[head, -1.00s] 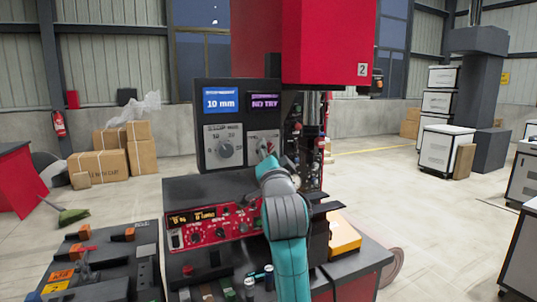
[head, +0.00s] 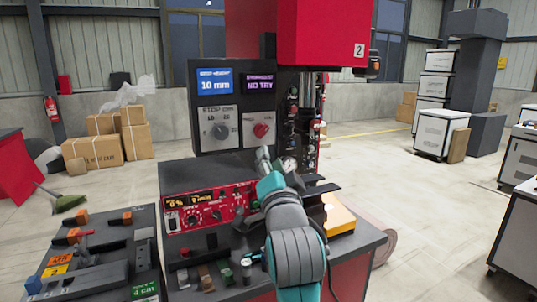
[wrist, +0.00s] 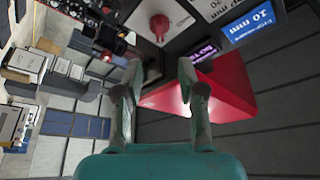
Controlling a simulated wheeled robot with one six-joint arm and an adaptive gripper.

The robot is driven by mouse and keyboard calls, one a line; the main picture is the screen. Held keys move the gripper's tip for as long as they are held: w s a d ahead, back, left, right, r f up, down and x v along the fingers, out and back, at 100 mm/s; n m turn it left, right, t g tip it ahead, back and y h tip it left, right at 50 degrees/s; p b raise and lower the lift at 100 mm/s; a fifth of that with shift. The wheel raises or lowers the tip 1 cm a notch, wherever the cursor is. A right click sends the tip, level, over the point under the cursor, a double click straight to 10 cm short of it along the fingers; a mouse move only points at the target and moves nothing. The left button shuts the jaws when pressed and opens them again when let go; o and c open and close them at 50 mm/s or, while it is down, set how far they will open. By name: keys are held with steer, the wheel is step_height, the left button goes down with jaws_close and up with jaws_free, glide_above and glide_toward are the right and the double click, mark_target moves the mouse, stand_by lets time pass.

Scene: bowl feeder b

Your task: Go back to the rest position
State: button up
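My gripper (head: 265,160) is below the dark control panel (head: 200,140) in the head view, pointing up toward it. In the wrist view, my gripper (wrist: 160,72) has its two fingers spread apart with nothing between them. The red knob (head: 261,130) on the panel's right dial plate is in plain sight just above my gripper and looks clear of it. The red knob also shows in the wrist view (wrist: 159,24), beyond the fingertips. My arm is bent over the front of the machine.
A grey knob (head: 220,130), a blue "10 mm" screen (head: 215,81) and a purple "NO TRY" screen (head: 259,82) are on the panel. Below is a red instrument box (head: 205,208). A red housing (head: 320,30) overhangs above. A switch board (head: 95,255) lies at left. Open floor is at right.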

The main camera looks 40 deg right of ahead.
steer(key=shift+s+a+f, duration=0.1)
steer(key=shift+f, duration=0.05)
stand_by(0.5)
steer(key=s+a+f+n+y, duration=0.2)
steer(key=s+a+f+n, duration=0.15)
steer(key=f, duration=0.75)
steer(key=s+a+f+n+y, duration=0.3)
steer(key=a+f, duration=0.2)
steer(key=f, duration=0.5)
steer(key=s+a+f+n+y, duration=0.2)
steer(key=s+a+f+n, duration=0.15)
steer(key=f, duration=0.75)
steer(key=s+a+f+n+g+y, duration=0.1)
steer(key=s+a+f+n+y, duration=0.3)
steer(key=s+f, duration=0.65)
steer(key=s+a+n+g, duration=0.1)
steer(key=s+a, duration=0.1)
steer(key=s, duration=0.7)
steer(key=s+a+n+g, duration=0.1)
steer(key=s, duration=0.9)
steer(key=shift+a+f, duration=0.25)
steer(key=shift+a, duration=0.1)
